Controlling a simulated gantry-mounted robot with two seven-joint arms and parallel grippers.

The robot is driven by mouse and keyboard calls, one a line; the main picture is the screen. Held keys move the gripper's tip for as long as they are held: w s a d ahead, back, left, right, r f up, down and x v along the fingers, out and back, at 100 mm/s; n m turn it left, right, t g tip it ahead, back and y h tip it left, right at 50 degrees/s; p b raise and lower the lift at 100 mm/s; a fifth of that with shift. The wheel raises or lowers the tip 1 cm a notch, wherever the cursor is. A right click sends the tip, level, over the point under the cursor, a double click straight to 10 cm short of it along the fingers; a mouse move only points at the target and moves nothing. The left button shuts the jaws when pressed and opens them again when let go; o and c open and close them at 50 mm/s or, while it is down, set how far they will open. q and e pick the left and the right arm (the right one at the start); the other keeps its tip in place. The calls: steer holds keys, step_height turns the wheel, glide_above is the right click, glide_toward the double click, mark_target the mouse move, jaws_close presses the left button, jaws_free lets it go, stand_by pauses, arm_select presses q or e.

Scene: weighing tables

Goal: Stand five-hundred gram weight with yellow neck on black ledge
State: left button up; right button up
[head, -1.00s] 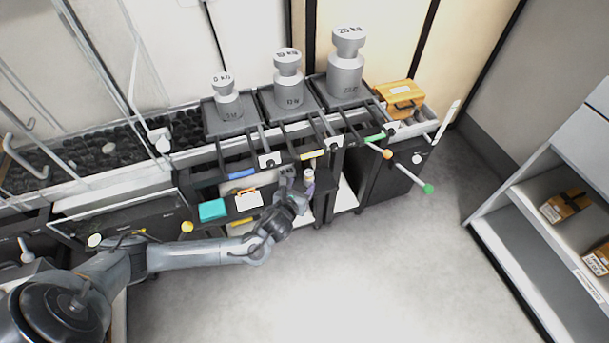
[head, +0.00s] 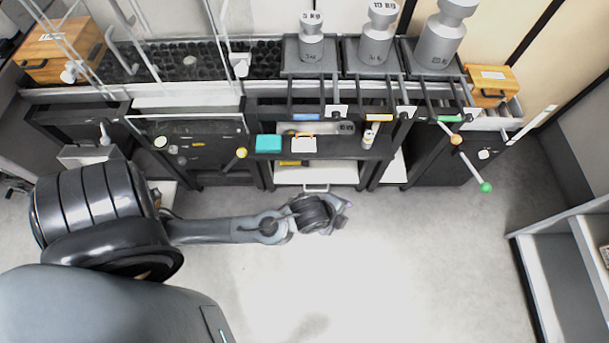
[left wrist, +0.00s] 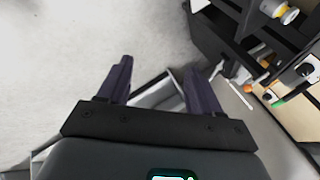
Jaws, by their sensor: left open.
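The small silver weight with the yellow neck (head: 369,137) stands, seemingly upright, near the right end of the black ledge (head: 335,152). In the left wrist view the weight (left wrist: 281,11) is at the top right, partly cut off by the frame edge. My left gripper (head: 344,207) is in front of the ledge, over the floor, apart from the weight. In the left wrist view its two dark fingers (left wrist: 158,70) are spread with nothing between them. My right gripper is in neither view.
A teal box (head: 268,143) and a white card (head: 304,145) lie left of the weight on the ledge. Large weights (head: 375,45) stand on platforms behind. Levers with green (head: 486,187) and orange knobs stick out at right. The floor in front is clear.

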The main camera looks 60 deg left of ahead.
arm_select(q)
steer(key=s+a+r+n+g, duration=0.1)
steer(key=s+r+n+g, duration=0.1)
steer(key=s+n, duration=0.8)
steer(key=shift+a+r+n+g, duration=0.3)
steer(key=shift+r+n+g, duration=0.15)
steer(key=shift+r, duration=0.4)
